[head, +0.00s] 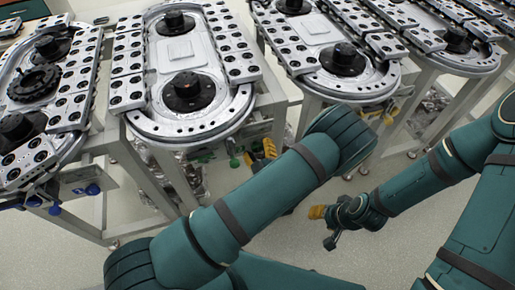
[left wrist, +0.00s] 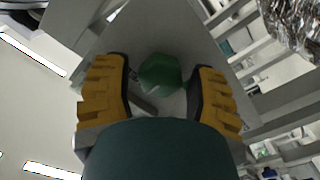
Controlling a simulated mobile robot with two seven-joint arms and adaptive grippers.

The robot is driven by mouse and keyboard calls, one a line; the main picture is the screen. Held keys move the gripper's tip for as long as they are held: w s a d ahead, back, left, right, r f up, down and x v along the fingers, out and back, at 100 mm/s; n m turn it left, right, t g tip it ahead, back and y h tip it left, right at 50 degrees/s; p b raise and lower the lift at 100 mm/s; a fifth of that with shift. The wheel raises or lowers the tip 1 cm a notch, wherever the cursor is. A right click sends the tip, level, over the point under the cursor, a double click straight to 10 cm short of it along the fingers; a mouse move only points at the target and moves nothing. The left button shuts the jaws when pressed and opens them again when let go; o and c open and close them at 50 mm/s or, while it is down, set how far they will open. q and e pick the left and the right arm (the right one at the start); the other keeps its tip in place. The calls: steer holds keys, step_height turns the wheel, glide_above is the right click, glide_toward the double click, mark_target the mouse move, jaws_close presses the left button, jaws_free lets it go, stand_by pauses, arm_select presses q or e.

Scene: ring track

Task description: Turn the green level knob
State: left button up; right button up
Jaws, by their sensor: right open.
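A green knob (left wrist: 160,72) shows in the left wrist view, faceted and dark green, between the two yellow-padded fingers of my left gripper (left wrist: 158,96). Gaps show between the knob and both fingers, so the gripper is open and not clamped on it. In the head view my left gripper (head: 262,153) is partly hidden behind my own arm, below the near end of the second ring track. A green knob (head: 234,162) shows just left of it there. My right gripper (head: 322,218) hangs over bare floor, open and away from the knob.
The ring track (head: 190,130) sits on a light metal frame (head: 155,165). Another track stands to the left with blue knobs (head: 92,189) under it, and more stand to the right. Frame bars (left wrist: 265,80) lie close to the left gripper. The floor (head: 300,235) in front is clear.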

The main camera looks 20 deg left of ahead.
arm_select(q)
steer(key=c, duration=0.7)
steer(key=n+p, duration=0.1)
steer(key=n, duration=0.3)
steer(key=shift+n+p, duration=0.35)
steer(key=shift+n, duration=0.05)
steer(key=n+p, duration=0.1)
steer(key=n, duration=0.4)
steer(key=shift+c, duration=0.2)
steer(key=n+p, duration=0.1)
steer(key=n, duration=0.6)
steer(key=shift+n, duration=0.3)
steer(key=n+p, duration=0.1)
steer(key=n, duration=0.5)
steer(key=shift+n, duration=0.3)
